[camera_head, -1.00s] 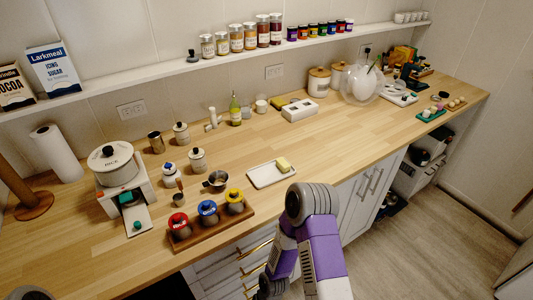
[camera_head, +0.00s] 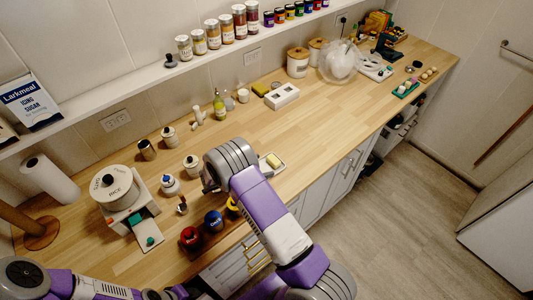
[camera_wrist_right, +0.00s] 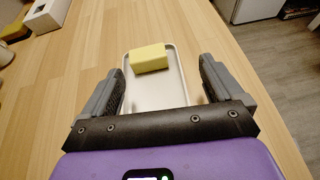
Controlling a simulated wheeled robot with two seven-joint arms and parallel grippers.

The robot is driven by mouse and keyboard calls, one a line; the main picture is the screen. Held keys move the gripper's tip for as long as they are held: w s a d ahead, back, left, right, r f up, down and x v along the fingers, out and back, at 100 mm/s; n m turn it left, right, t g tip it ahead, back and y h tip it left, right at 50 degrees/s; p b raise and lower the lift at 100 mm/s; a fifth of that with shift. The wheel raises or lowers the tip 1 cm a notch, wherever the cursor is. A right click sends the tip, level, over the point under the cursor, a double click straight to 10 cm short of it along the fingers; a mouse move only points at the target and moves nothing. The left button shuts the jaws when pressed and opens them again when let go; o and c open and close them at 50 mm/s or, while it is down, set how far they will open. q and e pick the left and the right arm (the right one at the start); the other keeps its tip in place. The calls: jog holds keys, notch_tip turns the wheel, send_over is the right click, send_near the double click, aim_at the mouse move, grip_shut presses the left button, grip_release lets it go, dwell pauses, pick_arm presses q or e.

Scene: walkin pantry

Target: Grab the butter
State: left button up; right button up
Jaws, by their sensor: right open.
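The butter (camera_head: 273,160) is a pale yellow block on a small white tray (camera_head: 282,167) near the counter's front edge. My right forearm and wrist cover part of the tray in the head view. In the right wrist view the butter (camera_wrist_right: 150,58) lies at the far end of the tray (camera_wrist_right: 155,95). My right gripper (camera_wrist_right: 160,72) is open and empty, its fingers on either side of the tray. The butter is ahead, between the finger lines and not touched. My left arm shows at the lower left of the head view; its gripper is not visible.
A white box (camera_head: 282,96) and a glass vessel (camera_head: 340,62) stand farther back. The counter right of the tray is clear.

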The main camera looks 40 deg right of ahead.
aim_at(273, 160)
jog(key=shift+w+a+r+n+t, duration=0.15)
jog(key=shift+w+a+t, duration=0.1)
jog(key=shift+w, duration=0.15)
jog(key=shift+w+a+f+n+t, duration=0.1)
jog(key=shift+w+n+t, duration=0.05)
jog(key=shift+w+t, duration=0.15)
jog(key=shift+w+d, duration=0.1)
jog(key=shift+w, duration=0.25)
jog(key=x, duration=0.2)
jog(key=p+x, duration=0.1)
jog(key=x, duration=0.4)
jog(key=shift+s, duration=0.3)
jog(key=shift+c, duration=0.2)
